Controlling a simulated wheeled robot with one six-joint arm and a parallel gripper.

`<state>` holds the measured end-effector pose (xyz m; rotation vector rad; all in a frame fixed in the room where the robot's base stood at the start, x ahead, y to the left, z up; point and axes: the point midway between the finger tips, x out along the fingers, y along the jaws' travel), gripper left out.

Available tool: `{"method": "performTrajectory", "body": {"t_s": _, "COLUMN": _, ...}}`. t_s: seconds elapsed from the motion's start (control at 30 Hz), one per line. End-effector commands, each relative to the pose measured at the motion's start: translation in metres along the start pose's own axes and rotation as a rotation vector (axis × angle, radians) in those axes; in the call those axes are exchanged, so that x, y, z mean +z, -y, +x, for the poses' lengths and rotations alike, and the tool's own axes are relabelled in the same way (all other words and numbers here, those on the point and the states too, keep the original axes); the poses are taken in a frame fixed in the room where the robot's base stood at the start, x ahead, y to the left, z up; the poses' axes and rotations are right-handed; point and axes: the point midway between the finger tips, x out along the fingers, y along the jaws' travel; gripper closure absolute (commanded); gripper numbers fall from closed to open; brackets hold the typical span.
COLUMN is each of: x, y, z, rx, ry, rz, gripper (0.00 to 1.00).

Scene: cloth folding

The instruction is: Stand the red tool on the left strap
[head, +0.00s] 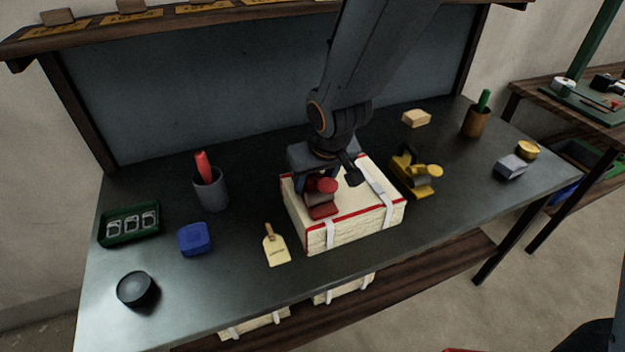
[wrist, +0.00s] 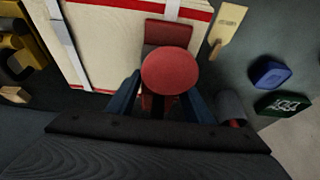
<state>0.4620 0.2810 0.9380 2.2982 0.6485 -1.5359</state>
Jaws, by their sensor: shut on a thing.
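The red tool (head: 321,210) has a round knob and a blocky base. It is upright over the left part of the cream folded cloth bundle (head: 357,222) with red edging. The left strap (head: 331,234), a white band, runs down the bundle's front just below the tool; the tool and gripper hide its upper part. In the wrist view the red tool (wrist: 168,70) lines up with this strap (wrist: 172,9). I cannot tell whether its base touches the strap. My gripper (wrist: 160,102) has its blue fingers shut on the tool. The right strap (head: 378,184) is clear of it.
A yellow tool (head: 415,178) stands close right of the bundle. A paper tag (head: 276,248) lies at its front left. A grey cup (head: 211,190), blue block (head: 194,239), green tray (head: 130,226) and black round item (head: 137,288) are further left. The bench front is mostly clear.

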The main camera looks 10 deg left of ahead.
Motion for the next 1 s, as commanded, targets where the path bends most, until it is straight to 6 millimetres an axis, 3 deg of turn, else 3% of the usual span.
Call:
{"method": "performTrajectory", "body": {"t_s": 0.07, "x": -0.001, "y": 0.0, "z": 0.002, "rx": 0.0, "ry": -0.003, "rz": 0.0, "gripper": 1.0}}
{"method": "performTrajectory", "body": {"t_s": 0.1, "x": 0.001, "y": 0.0, "z": 0.002, "rx": 0.0, "ry": 0.0, "rz": 0.0, "gripper": 0.5}}
{"method": "performTrajectory", "body": {"t_s": 0.2, "x": 0.001, "y": 0.0, "z": 0.002, "rx": 0.0, "ry": 0.0, "rz": 0.0, "gripper": 0.35}}
{"method": "performTrajectory", "body": {"t_s": 0.63, "x": -0.001, "y": 0.0, "z": -0.005, "rx": 0.0, "ry": -0.002, "rz": 0.0, "gripper": 0.35}}
{"method": "performTrajectory", "body": {"t_s": 1.0, "x": -0.001, "y": 0.0, "z": -0.061, "rx": 0.0, "ry": -0.005, "rz": 0.0, "gripper": 0.35}}
